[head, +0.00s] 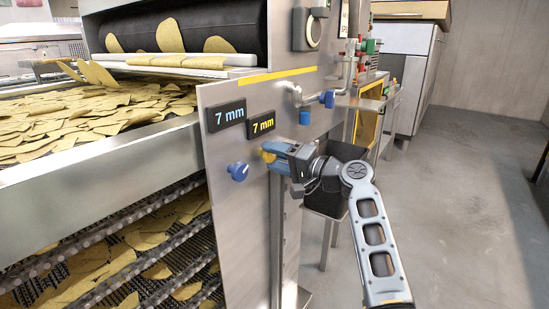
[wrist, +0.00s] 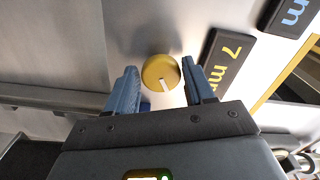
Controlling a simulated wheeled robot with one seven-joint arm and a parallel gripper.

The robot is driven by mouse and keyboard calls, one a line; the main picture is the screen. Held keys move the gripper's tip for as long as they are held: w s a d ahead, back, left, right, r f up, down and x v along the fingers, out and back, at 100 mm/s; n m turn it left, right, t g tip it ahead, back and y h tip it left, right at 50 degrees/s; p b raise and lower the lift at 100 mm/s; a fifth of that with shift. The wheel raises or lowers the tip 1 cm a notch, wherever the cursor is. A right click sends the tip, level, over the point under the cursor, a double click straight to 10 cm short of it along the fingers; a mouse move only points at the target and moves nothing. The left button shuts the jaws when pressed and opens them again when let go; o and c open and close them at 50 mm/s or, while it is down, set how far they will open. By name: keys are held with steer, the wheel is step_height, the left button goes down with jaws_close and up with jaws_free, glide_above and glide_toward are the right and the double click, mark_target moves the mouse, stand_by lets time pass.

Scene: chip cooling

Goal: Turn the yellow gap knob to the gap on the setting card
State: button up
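The round yellow gap knob (wrist: 160,70) is between my gripper's two blue fingers in the wrist view, with a thin gap seeming to show at each side. Its white mark points toward the bottom of that view. In the head view the knob (head: 267,156) is mostly hidden by my gripper (head: 277,152), which reaches the panel from the right. The yellow-digit display (head: 261,124) above it reads 7 mm; it also shows in the wrist view (wrist: 227,64). I cannot make out a readable setting card.
A blue-digit display (head: 227,115) also reads 7 mm. Chips lie on the conveyor (head: 100,152) at left. Open floor (head: 470,200) lies right.

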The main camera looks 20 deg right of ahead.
steer(key=o, duration=0.3)
steer(key=b+v, duration=0.1)
steer(key=v, duration=0.6)
steer(key=shift+s, duration=0.3)
steer(key=shift+d, duration=0.2)
stand_by(0.3)
